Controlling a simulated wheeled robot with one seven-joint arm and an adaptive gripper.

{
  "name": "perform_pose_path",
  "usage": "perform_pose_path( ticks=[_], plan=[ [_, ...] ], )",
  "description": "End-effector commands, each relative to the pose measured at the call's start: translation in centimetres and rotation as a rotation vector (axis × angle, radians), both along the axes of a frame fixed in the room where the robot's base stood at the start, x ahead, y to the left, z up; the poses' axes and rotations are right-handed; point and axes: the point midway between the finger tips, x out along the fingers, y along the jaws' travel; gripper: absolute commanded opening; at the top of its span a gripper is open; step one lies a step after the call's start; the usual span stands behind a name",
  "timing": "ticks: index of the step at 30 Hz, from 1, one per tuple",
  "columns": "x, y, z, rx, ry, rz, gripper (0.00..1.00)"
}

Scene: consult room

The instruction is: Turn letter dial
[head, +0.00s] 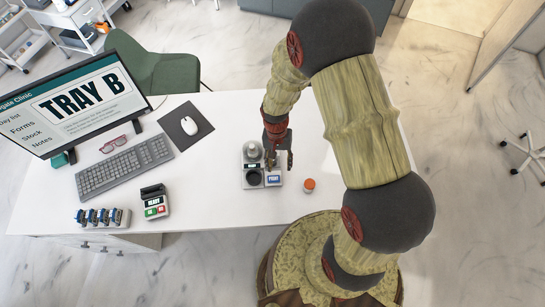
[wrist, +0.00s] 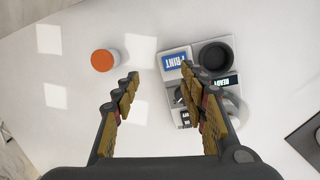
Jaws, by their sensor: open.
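A small grey device (head: 247,182) stands on the white desk, left of my arm's end. It carries a round grey part (head: 252,151), a black round cup-like part (head: 254,178), a READY label and a blue PRINT label (head: 273,178). I cannot tell which round part is the letter dial. In the wrist view, the black round part (wrist: 215,54) and the PRINT label (wrist: 175,61) show clearly. The grey round part (wrist: 236,106) is partly hidden behind my right finger. My gripper (wrist: 160,74) is open and empty, above the device's edge; it also shows in the head view (head: 278,163).
A bottle with an orange cap (head: 309,184) stands right of the device. Further left are a READY box (head: 155,205) with green and red buttons, a rack of blue-topped items (head: 103,217), a keyboard (head: 125,165), a mouse (head: 189,125) and a monitor reading TRAY B (head: 88,95).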

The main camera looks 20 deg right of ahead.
Motion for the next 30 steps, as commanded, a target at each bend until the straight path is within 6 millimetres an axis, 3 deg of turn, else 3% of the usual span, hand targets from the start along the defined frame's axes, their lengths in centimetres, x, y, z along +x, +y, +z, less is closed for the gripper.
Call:
perform_pose_path(
  ticks=[2, 7, 14, 30],
  plan=[
    [1.9, 0.1, -2.2, -0.013, -0.040, -0.095, 0.43],
    [6.3, 0.4, -2.0, -0.016, -0.157, -0.262, 0.43],
    [6.9, 0.5, -2.5, -0.020, -0.179, -0.355, 0.43],
    [6.8, 0.4, -9.3, -0.020, -0.178, -0.353, 0.43]
  ],
)
